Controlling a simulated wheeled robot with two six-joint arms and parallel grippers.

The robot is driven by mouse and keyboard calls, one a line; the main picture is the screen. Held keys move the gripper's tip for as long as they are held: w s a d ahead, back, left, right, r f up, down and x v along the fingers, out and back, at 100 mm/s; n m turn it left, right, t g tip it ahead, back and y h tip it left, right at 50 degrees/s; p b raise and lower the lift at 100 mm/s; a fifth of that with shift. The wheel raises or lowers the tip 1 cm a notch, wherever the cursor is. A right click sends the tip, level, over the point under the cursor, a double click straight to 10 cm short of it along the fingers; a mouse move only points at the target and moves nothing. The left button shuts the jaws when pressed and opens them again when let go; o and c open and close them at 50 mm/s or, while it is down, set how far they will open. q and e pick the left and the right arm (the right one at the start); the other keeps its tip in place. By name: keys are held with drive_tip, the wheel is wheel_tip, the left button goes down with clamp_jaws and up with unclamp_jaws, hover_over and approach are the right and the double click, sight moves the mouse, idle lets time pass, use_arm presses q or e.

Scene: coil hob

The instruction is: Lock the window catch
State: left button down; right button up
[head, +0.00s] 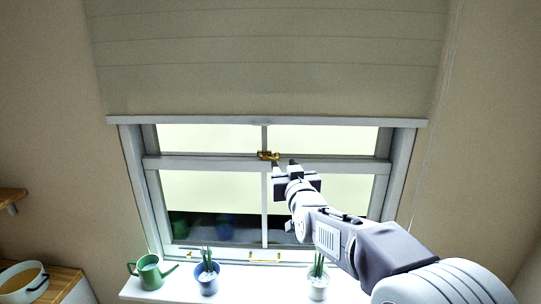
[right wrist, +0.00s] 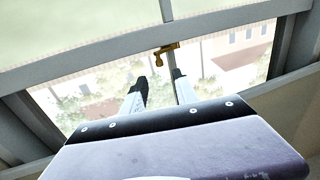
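The brass window catch (head: 267,155) sits at the middle of the window's horizontal meeting rail (head: 210,163). It also shows in the right wrist view (right wrist: 165,53), just beyond my fingertips, with a small lever hanging down on its left. My right gripper (head: 284,166) reaches up from the lower right, close to the catch and slightly right of it in the head view. In the right wrist view its two fingers (right wrist: 159,80) are apart with nothing between them. Whether a fingertip touches the catch I cannot tell. My left gripper is not in view.
A blind (head: 268,60) covers the window's upper part. On the sill (head: 240,285) stand a green watering can (head: 150,271), a blue plant pot (head: 208,283) and a pale plant pot (head: 318,288). A white pot (head: 24,280) stands lower left.

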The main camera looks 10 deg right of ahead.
sight(277, 154)
drive_tip(key=w+p, duration=0.1)
drive_tip(key=w, duration=0.1)
drive_tip(key=w+p, duration=0.2)
drive_tip(key=w, duration=0.1)
drive_tip(key=w+p, duration=0.1)
drive_tip(key=w, duration=0.2)
drive_tip(key=shift+w+d, duration=0.25)
drive_tip(key=shift+s, duration=0.15)
clamp_jaws()
